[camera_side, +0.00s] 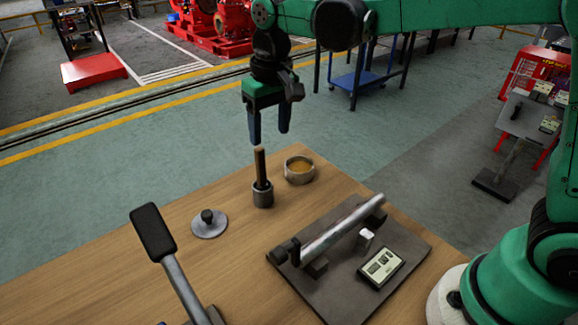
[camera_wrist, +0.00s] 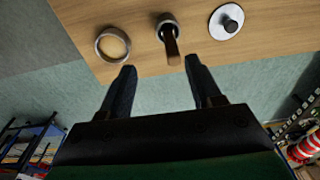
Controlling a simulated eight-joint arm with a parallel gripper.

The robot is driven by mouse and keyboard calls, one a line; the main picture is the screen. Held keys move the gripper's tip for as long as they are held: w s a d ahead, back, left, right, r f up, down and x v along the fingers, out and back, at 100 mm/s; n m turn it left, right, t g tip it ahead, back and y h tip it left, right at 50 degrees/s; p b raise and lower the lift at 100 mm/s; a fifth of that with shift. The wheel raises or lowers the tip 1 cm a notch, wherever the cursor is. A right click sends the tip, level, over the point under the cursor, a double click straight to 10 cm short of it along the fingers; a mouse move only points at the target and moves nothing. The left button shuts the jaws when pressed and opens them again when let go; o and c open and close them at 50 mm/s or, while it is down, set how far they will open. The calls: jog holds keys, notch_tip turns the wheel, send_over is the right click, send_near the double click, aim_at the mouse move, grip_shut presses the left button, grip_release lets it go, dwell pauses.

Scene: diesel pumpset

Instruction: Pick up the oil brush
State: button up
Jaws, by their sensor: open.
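The oil brush (camera_side: 260,165) stands upright with its brown wooden handle up, its lower end inside a small grey metal holder (camera_side: 263,197) on the wooden table. Its bristles are hidden. In the wrist view the brush handle (camera_wrist: 172,46) points toward me, ahead of and between the fingertips. My gripper (camera_side: 269,140) points down, with its two dark fingers apart and empty. The fingertips are just above the top of the handle in the side view. In the wrist view my gripper (camera_wrist: 160,70) shows both fingers spread.
A round dish (camera_side: 300,170) with amber contents stands right of the holder. A knobbed disc (camera_side: 209,223) lies to the left. A dark board (camera_side: 345,262) with a metal bar and a gauge is in front. A paddle-ended lever (camera_side: 170,255) rises at front left.

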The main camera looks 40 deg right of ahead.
aim_at(259, 148)
jog(key=shift+w+a+f+g, duration=0.5)
jog(key=shift+w+a+f, duration=0.2)
jog(key=shift+a+f, duration=0.1)
jog(key=shift+f, duration=2.75)
grip_shut()
